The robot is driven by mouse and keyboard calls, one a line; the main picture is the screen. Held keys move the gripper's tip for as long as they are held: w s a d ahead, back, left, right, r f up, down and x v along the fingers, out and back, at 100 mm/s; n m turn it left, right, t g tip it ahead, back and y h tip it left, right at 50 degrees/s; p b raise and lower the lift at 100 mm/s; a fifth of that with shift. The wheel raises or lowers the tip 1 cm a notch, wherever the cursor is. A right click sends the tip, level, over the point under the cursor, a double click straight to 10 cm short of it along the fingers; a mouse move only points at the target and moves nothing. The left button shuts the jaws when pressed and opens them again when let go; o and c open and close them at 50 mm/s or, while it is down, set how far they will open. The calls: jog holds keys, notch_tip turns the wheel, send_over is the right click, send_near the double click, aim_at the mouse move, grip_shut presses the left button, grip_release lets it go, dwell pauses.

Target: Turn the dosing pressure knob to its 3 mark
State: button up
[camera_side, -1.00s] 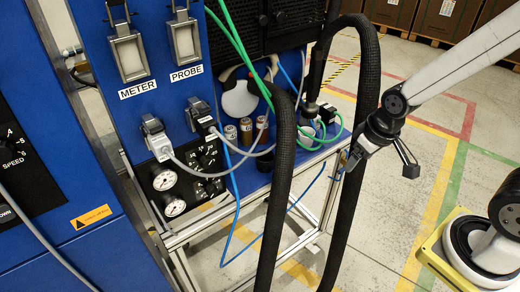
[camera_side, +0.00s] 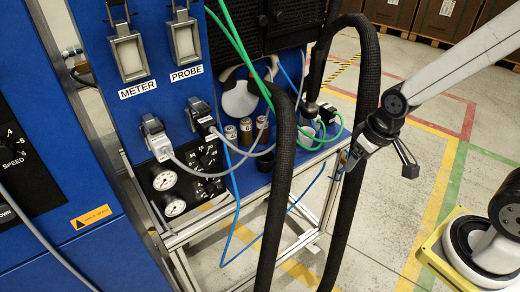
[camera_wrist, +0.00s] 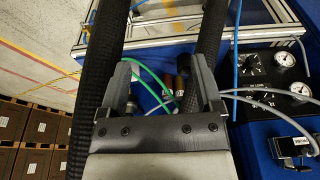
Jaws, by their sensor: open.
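A black panel (camera_side: 157,180) with two round white gauges sits low on the blue cabinet in the side view, with dial numbers at its right. In the wrist view the panel (camera_wrist: 250,75) is at the right, with the gauges and two black knobs, an upper one (camera_wrist: 252,59) and a lower one (camera_wrist: 263,105). The labels are too small to tell which is the dosing pressure knob, and I cannot read the settings. My gripper (camera_wrist: 161,65) is open and empty, left of the panel in the wrist view. In the side view it (camera_side: 350,158) is right of the panel, partly behind a hose.
Thick black hoses (camera_side: 284,180) stand between my gripper and the panel in the side view. Grey cables (camera_side: 205,172) cross in front of the panel. Small brown bottles (camera_side: 246,130) stand on the blue shelf. Open floor (camera_side: 400,215) is at the right.

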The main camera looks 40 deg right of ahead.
jog(key=n+t, duration=0.6)
jog(key=t, duration=0.5)
send_over(213, 194)
jog(key=s+d, duration=0.3)
notch_tip(213, 194, down, 13)
jog(key=s+a+f+n+t+h, duration=0.1)
jog(key=s+a+f+t+h, duration=0.1)
jog(key=s+a+f+t, duration=0.2)
jog(key=shift+s+f+n, duration=0.3)
jog(key=shift+s+f, duration=0.15)
jog(key=shift+s, duration=0.2)
jog(key=shift+w, duration=0.1)
jog(key=shift+w+d, duration=0.15)
jog(key=shift+w, duration=1.1)
jog(key=shift+w+d, duration=0.2)
jog(key=shift+w, duration=1.1)
jog(key=shift+w+d, duration=0.15)
jog(key=shift+w, duration=1.1)
